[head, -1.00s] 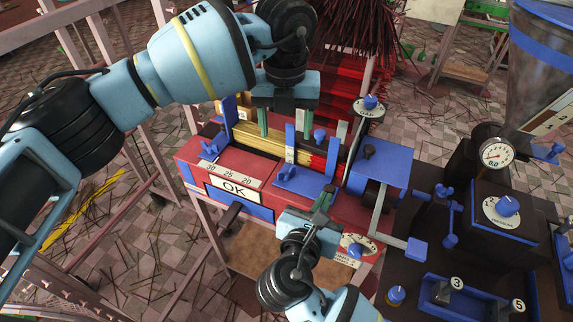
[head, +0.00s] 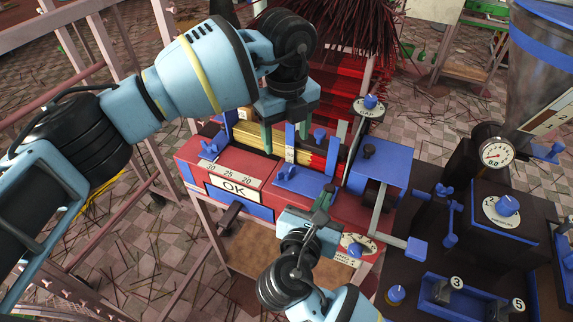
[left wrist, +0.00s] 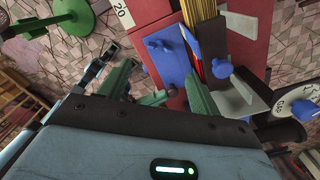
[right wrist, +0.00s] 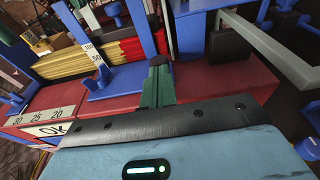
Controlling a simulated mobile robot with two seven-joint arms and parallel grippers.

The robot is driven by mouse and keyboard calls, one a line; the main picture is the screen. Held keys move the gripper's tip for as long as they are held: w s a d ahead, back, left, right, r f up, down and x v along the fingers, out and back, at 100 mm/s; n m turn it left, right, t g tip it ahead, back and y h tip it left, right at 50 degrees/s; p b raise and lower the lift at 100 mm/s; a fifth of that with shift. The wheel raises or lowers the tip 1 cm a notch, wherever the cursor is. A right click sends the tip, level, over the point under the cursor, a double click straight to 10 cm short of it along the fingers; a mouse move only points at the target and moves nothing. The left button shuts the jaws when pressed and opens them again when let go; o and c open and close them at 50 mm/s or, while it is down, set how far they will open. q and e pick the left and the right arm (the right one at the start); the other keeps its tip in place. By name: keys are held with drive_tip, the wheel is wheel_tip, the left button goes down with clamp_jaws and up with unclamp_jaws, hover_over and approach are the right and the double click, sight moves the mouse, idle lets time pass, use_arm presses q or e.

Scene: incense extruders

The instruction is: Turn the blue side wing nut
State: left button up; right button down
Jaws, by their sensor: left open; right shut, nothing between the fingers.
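Several blue wing nuts are in view; I cannot tell which is the side one. One blue wing nut (head: 284,173) sits on the blue fence plate (head: 312,185) at the tray's front; it also shows in the left wrist view (left wrist: 158,45) and the right wrist view (right wrist: 98,75). Another wing nut (head: 209,149) is on the left fence. My left gripper (head: 286,136) is open and empty above the tray, its fingers on either side of the upright fence. My right gripper (head: 323,196) is shut and empty beside the plate's right end.
Yellow and red incense sticks (head: 262,142) lie in the red tray machine (head: 345,207). A blue round knob (head: 320,134) stands behind the fence. An OK plate (head: 234,188) is on the front.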

sight(286, 169)
use_arm(q)
wheel_tip(286, 169, down, 10)
drive_tip(key=shift+r, duration=0.2)
drive_tip(key=c, duration=1)
drive_tip(key=shift+m, duration=0.4)
drive_tip(key=m, duration=0.3)
drive_tip(key=shift+m, duration=0.3)
drive_tip(key=m, duration=0.4)
drive_tip(key=shift+m, duration=0.4)
